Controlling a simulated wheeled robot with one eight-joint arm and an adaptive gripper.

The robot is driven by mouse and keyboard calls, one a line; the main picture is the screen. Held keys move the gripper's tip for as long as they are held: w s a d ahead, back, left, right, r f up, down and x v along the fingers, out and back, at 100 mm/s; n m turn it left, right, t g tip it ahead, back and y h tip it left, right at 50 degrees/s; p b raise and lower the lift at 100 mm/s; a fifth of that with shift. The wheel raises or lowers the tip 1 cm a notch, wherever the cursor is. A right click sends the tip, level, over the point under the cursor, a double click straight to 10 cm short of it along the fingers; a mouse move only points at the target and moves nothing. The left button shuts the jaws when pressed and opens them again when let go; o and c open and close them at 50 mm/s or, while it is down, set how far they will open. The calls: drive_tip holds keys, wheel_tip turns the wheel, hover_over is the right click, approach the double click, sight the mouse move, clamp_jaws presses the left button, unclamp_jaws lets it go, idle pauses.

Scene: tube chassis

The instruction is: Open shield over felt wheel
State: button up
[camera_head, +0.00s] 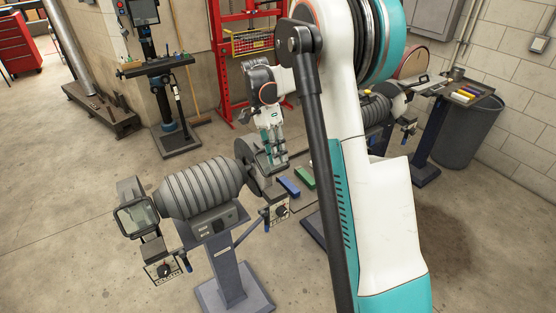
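A bench grinder with a ribbed grey motor (200,188) stands on a pedestal (232,265) at front left. A framed clear shield (138,217) is at its left end. A wheel guard and disc (258,180) are at its right end; I cannot tell which wheel is felt. My gripper (276,160) points down beside the right-end guard, close to or touching its upper part. The fingers are small and partly overlap the guard, so their gap and any hold are unclear. The shield at this right end is not clearly visible.
My arm covers the centre right. A blue bar (288,187) and a green bar (305,177) lie just right of the grinder. A second grinder (376,107) stands behind my arm, with a tray stand (462,90) and grey bin (468,135).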

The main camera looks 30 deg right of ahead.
drive_tip(key=v, duration=0.9)
drive_tip(key=shift+r, duration=0.3)
drive_tip(key=shift+w, duration=0.15)
drive_tip(key=shift+c, duration=0.3)
